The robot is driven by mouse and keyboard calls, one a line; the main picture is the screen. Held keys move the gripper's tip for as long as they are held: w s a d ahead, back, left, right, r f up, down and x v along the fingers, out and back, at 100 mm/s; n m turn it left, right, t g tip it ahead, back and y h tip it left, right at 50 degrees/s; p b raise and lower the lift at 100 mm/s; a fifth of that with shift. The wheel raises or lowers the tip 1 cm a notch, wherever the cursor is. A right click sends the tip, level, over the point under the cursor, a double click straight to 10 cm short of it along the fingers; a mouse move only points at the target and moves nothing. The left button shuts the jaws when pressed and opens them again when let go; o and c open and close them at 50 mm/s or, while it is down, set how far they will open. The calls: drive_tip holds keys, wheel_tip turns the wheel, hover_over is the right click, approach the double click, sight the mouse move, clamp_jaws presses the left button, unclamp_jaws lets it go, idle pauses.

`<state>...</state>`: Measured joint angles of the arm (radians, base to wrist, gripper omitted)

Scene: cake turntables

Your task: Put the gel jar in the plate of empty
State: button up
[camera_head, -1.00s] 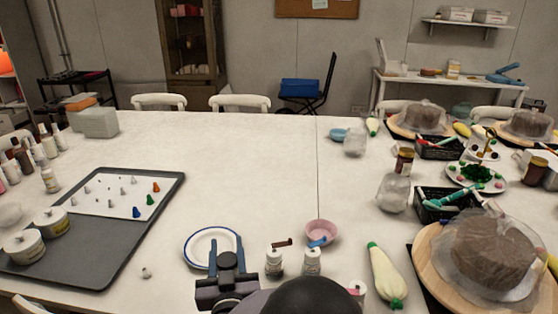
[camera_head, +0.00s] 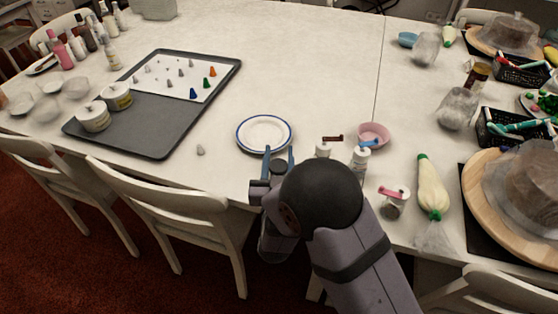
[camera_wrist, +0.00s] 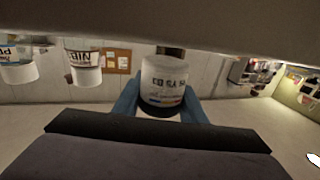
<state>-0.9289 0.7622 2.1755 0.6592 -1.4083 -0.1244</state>
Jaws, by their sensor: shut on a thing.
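My gripper (camera_head: 279,158) has blue fingers and is shut on a jar with a dark top (camera_head: 278,167), at the table's front edge. In the wrist view the held jar (camera_wrist: 163,82) shows a white label with dark print between the fingers (camera_wrist: 160,100). The white plate with a blue rim (camera_head: 240,137) is empty and lies just beyond the fingertips. The fingers overlap its near rim in the picture; I cannot tell the height between them.
Right of my gripper stand small jars with a brown (camera_head: 323,150), a blue (camera_head: 360,160) and a pink top piece (camera_head: 395,205). A pink bowl (camera_head: 373,134) and a piping bag (camera_head: 432,185) are nearby. A grey tray (camera_head: 150,135) lies left. The table behind the plate is clear.

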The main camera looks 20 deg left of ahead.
sight(278, 172)
drive_tip(key=shift+f, duration=0.95)
drive_tip(key=shift+f, duration=0.15)
drive_tip(key=shift+f, duration=0.15)
drive_tip(key=o, duration=1.2)
drive_tip(key=shift+c, duration=0.2)
drive_tip(key=b+v, duration=0.1)
drive_tip(key=v, duration=0.4)
drive_tip(key=shift+s, duration=0.45)
drive_tip(key=shift+o, duration=0.5)
drive_tip(key=shift+s+d, duration=0.2)
drive_tip(key=shift+s, duration=0.5)
